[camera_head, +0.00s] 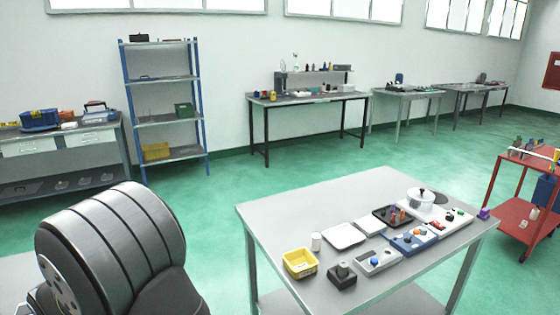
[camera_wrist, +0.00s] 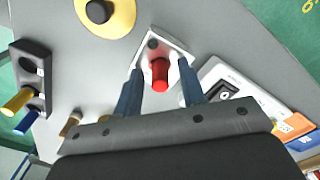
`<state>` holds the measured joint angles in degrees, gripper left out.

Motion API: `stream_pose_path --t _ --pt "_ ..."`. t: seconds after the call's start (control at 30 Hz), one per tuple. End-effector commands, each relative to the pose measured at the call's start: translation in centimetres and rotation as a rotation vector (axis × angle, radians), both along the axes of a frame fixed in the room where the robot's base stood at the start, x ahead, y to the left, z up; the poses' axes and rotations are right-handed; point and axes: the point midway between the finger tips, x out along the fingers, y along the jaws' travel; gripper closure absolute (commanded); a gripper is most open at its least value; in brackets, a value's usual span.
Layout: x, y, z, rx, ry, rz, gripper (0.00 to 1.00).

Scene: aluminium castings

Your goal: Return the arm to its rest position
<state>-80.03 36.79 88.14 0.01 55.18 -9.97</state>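My gripper (camera_wrist: 160,68) shows in the wrist view with its two blue-grey fingers apart, so it is open. A red cylinder (camera_wrist: 160,73) on a pale plate (camera_wrist: 172,43) with a dark round spot appears between the fingertips. A gap shows on both sides of the cylinder, and no finger visibly touches it. Its height below the fingers cannot be told. The gripper does not show in the head view. A large dark ribbed part of my own arm fills the lower left there.
In the wrist view, a dark holder (camera_wrist: 36,62) with yellow and blue cylinders, a yellow disc (camera_wrist: 118,20) and a white tray (camera_wrist: 232,75) surround the plate. In the head view, a grey table (camera_head: 290,210) carries several parts; a red cart (camera_head: 515,210) stands right.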

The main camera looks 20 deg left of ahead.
Motion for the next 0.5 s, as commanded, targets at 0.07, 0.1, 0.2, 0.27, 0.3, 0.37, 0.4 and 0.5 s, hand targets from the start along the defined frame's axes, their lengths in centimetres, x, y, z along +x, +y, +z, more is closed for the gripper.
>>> stream_pose_path --t 0.07,0.1,0.2,0.27,0.3,0.37,0.4,0.5 --pt "0.0 0.2 2.1 0.007 -0.001 0.0 0.63" --pt "0.0 0.2 3.0 0.007 -0.001 0.0 0.63" --pt "0.0 0.1 5.0 0.007 -0.001 0.0 0.63" --pt "0.0 0.1 6.1 0.005 -0.001 0.0 0.63" --pt "0.0 0.1 7.0 0.007 -0.001 0.0 0.63" --pt "0.0 0.1 8.2 0.007 -0.001 0.0 0.63" --pt "0.0 0.1 9.0 0.005 -0.001 0.0 0.63" --pt "0.0 0.1 11.0 0.006 -0.001 0.0 0.63"
